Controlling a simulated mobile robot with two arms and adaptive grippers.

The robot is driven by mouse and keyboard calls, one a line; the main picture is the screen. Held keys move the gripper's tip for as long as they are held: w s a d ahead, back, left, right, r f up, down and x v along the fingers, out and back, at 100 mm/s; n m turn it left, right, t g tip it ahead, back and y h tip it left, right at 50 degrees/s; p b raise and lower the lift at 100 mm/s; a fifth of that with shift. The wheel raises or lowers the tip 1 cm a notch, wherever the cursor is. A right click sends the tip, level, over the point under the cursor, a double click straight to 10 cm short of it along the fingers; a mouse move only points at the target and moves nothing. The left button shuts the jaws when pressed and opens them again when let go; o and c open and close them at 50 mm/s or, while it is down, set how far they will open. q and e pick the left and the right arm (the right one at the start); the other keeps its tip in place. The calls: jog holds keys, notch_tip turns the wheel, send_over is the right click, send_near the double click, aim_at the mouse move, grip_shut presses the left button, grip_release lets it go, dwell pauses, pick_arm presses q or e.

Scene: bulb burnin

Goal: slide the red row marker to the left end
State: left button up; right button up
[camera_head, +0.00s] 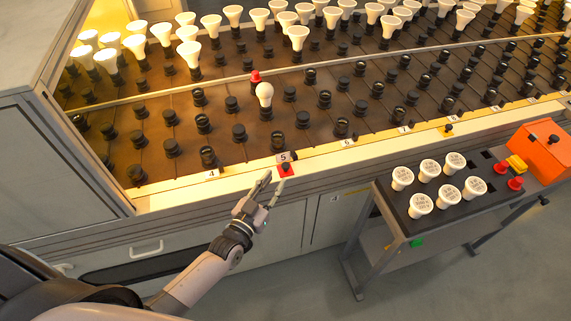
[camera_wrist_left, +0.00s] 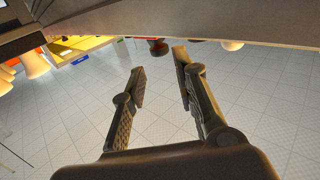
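The red row marker (camera_head: 286,171), a small red plate with a dark knob, sits on the cream front rail (camera_head: 330,160) just below the label 5. My left gripper (camera_head: 272,184) reaches up from below, its fingertips close to the marker's left and front side. In the left wrist view my left gripper (camera_wrist_left: 158,72) is open, with nothing between its fingers. A dark red object (camera_wrist_left: 158,47) shows beyond the fingertips there; I cannot tell if it is the marker. Whether a finger touches the marker is unclear. My right gripper is in neither view.
The rail runs left past label 4 (camera_head: 212,174) to the cabinet wall (camera_head: 75,150). Sockets and several bulbs fill the rack behind. A cart (camera_head: 395,222) with bulbs and an orange box (camera_head: 541,150) stands right.

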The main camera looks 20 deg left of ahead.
aim_at(283, 168)
pick_arm(q)
jog(key=w, duration=0.2)
jog(key=w+d, duration=0.1)
jog(key=w, duration=0.4)
jog(key=shift+w+d, duration=0.25)
jog(key=shift+w, duration=0.05)
jog(key=shift+c, duration=0.2)
grip_shut()
